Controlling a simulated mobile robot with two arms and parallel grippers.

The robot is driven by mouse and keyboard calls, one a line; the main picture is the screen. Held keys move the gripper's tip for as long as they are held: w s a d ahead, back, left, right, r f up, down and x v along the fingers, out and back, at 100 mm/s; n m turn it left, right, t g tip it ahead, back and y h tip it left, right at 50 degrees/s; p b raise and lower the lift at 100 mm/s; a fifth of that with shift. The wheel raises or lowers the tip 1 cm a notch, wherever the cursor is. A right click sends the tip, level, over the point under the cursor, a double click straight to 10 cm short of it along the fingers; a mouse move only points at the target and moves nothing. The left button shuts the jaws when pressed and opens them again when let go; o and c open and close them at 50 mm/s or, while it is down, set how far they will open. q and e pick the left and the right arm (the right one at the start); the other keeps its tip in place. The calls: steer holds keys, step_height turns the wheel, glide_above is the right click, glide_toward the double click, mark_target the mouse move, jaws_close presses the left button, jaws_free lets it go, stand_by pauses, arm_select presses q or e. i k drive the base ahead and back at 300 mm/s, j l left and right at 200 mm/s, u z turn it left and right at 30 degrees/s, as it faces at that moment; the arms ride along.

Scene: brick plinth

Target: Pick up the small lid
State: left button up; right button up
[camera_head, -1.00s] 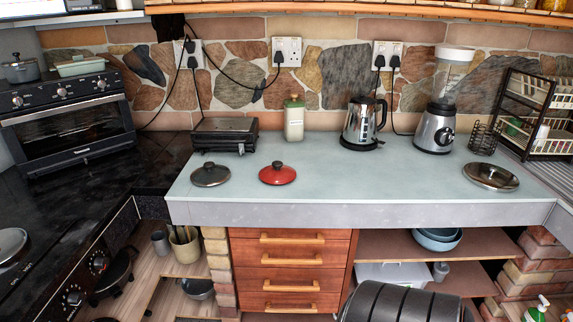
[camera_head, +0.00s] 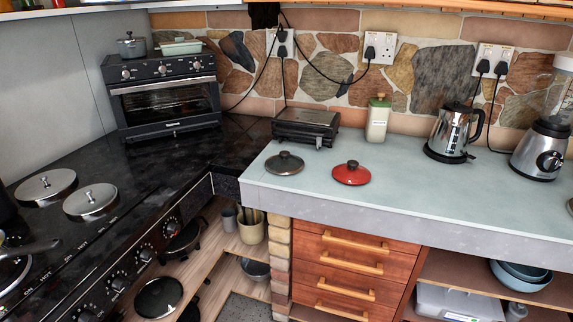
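Two lids lie on the pale counter (camera_head: 420,190). One is a dark grey lid with a dark knob (camera_head: 284,163), and to its right is a red lid with a dark knob (camera_head: 351,173). They look similar in size, and they lie apart. Two silver lids, a rear one (camera_head: 46,186) and a front one (camera_head: 91,201), rest on the black stove at the left. I cannot tell for certain which is the small lid. Neither of my grippers is in view.
A black grill (camera_head: 306,127) stands behind the dark lid. A cream canister (camera_head: 377,119), a kettle (camera_head: 452,133) and a blender (camera_head: 541,149) stand along the wall. A toaster oven (camera_head: 165,95) is in the left corner. The counter front is clear beside the red lid.

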mark_target(284, 164)
steer(key=u, duration=0.45)
steer(key=i+l+u, duration=0.15)
steer(key=l+u, duration=0.55)
steer(key=i+l+u, duration=0.15)
steer(key=u, duration=0.15)
steer(key=l, duration=0.1)
